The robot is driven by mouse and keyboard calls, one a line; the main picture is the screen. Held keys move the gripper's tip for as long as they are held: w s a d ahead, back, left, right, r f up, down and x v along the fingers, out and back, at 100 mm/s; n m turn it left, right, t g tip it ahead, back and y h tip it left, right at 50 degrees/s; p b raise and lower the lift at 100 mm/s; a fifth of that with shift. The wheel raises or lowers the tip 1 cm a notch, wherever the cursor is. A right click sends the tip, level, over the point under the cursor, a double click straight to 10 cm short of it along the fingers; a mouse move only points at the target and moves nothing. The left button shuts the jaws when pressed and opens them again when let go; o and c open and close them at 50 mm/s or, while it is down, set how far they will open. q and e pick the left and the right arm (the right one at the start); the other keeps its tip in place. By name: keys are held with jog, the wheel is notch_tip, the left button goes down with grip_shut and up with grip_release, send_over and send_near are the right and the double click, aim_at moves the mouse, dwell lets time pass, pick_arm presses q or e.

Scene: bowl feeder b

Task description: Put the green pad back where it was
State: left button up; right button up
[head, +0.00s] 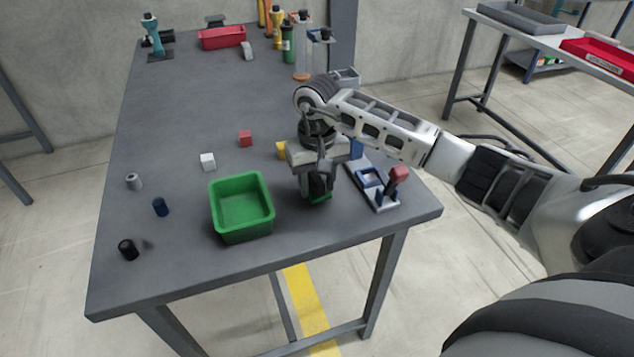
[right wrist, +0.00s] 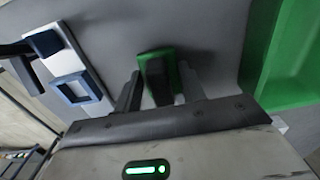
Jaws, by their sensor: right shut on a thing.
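The green pad (head: 320,198) is held low over the table between the fingers of my right gripper (head: 315,188), just right of the green bin. In the right wrist view the pad (right wrist: 154,53) shows green edges around a dark middle, between the two dark fingertips (right wrist: 160,85). The fingers hide part of it, and I cannot tell whether it touches the table. A light grey fixture (head: 384,206) with blue square frames (head: 369,177) and a red-topped part (head: 398,174) stands to the right of the gripper. My left gripper is not in view.
The open green bin (head: 243,232) stands close on the left. White (head: 208,161), red (head: 245,138) and yellow (head: 281,150) blocks lie behind it. Bottles (head: 288,45) and a red tray (head: 222,37) stand at the back. The table's middle is clear.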

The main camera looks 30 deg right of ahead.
aim_at(317, 178)
jog(key=shift+f, duration=0.65)
jog(key=shift+f, duration=0.1)
jog(key=shift+f, duration=0.15)
jog(key=o, duration=0.9)
jog(key=shift+o, duration=0.2)
notch_tip(317, 178, up, 12)
jog(key=shift+r+b, duration=0.25)
jog(key=shift+b, duration=0.35)
